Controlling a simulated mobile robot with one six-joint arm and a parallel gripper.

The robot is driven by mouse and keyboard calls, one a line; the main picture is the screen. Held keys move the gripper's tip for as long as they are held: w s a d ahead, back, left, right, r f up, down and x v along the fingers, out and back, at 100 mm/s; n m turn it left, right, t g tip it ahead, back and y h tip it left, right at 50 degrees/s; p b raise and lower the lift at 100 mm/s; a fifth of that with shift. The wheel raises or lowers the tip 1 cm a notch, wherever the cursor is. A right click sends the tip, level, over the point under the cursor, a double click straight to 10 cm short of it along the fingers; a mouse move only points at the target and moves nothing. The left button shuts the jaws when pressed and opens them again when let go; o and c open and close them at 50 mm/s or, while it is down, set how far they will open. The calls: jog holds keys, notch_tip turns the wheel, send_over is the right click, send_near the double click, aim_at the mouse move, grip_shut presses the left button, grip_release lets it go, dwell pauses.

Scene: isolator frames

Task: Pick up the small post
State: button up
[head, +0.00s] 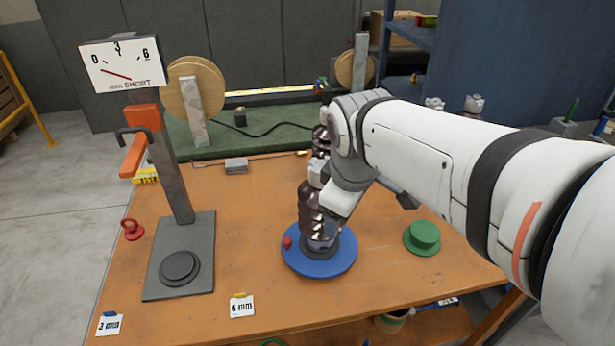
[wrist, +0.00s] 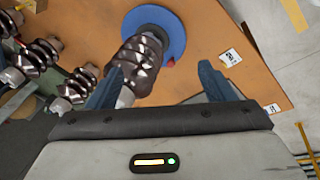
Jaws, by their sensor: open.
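A brown, glossy ribbed post (head: 318,208) with a pale metal cap stands upright on a blue round base (head: 335,266) with a small red knob. The post also shows in the wrist view (wrist: 138,62), its capped end towards me. My gripper (wrist: 160,68) is open. The post's capped end lies between its two blue-grey fingers, nearer the left one; I cannot tell whether they touch. In the head view my arm's end is beside the top of the post, and the fingers are largely hidden. Other ribbed posts (wrist: 40,55) stand further left in the wrist view.
A gauge stand (head: 168,190) with a dial (head: 122,65) stands on the left of the orange bench (head: 245,200). A green hat-shaped piece (head: 422,237) lies right of the blue base.

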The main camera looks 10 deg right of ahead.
jog(key=shift+o, duration=0.7)
jog(key=w+r+n+b, duration=0.1)
jog(key=w+r+n, duration=0.1)
jog(key=w+n, duration=0.4)
jog(key=n, duration=0.3)
jog(key=shift+w+a+h, duration=0.15)
jog(key=shift+a+h, duration=0.15)
jog(key=n+h+b, duration=0.1)
jog(key=n, duration=1)
send_near(323, 163)
jog(key=x, duration=0.2)
jog(key=shift+f, duration=0.45)
jog(key=p+x, duration=0.1)
jog(key=x, duration=0.6)
jog(key=shift+d+f, duration=0.1)
jog(key=shift+f, duration=0.2)
grip_shut()
jog(key=shift+w+r, duration=0.15)
jog(key=shift+r, duration=0.15)
